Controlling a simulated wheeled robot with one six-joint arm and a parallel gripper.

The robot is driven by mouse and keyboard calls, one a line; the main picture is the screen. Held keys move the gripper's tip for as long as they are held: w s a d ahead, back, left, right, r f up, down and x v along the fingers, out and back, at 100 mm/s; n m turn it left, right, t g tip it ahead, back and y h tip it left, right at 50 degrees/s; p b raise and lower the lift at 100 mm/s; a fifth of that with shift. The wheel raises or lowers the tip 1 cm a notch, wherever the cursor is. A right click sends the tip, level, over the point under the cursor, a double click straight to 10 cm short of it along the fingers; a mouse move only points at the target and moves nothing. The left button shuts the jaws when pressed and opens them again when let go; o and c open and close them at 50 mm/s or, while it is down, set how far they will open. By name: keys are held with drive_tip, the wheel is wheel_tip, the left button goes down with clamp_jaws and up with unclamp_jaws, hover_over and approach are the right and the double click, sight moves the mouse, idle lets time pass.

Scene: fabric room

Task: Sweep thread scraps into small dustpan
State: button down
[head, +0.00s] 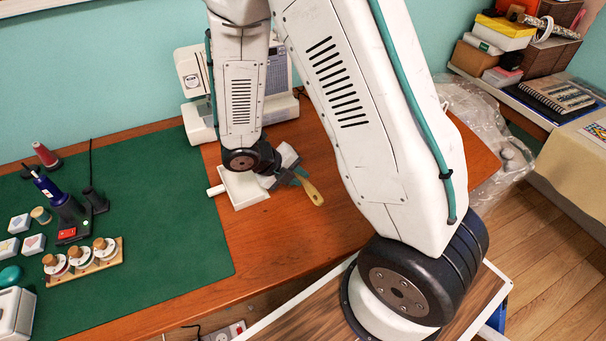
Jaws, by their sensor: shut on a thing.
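A small white dustpan (247,197) lies on the bare wooden table just right of the green mat, with a short white handle pointing left. My gripper (287,176) is low over the table at the dustpan's right side. It is shut on a small brush, whose yellowish wooden handle (313,193) sticks out to the lower right. The brush's bristles are hidden by the gripper. I cannot make out any thread scraps; my wrist and arm cover part of the dustpan and the table behind it.
A white sewing machine (200,93) stands behind my arm. The green mat (160,220) carries a rack of bobbins (82,258), spools and small boxes at left. Bare wood (290,235) is free in front of the dustpan. A cluttered shelf stands at right.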

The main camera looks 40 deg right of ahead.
drive_tip(key=shift+w+a+r, duration=0.1)
drive_tip(key=shift+w+a, duration=0.2)
drive_tip(key=shift+a, duration=0.75)
drive_tip(key=shift+w+a+f, duration=0.1)
drive_tip(key=shift+w+a, duration=0.25)
drive_tip(key=shift+a, duration=0.75)
drive_tip(key=shift+w+a+r, duration=0.1)
drive_tip(key=shift+w+a, duration=0.2)
drive_tip(key=shift+a, duration=0.75)
drive_tip(key=shift+w+a, duration=0.15)
drive_tip(key=shift+a, duration=0.85)
drive_tip(key=shift+w+a, duration=0.1)
drive_tip(key=shift+a, duration=0.9)
drive_tip(key=shift+a+r, duration=0.1)
drive_tip(key=shift+a, duration=0.1)
drive_tip(key=shift+d+r, duration=0.1)
drive_tip(key=shift+r, duration=2)
drive_tip(key=shift+d, duration=0.1)
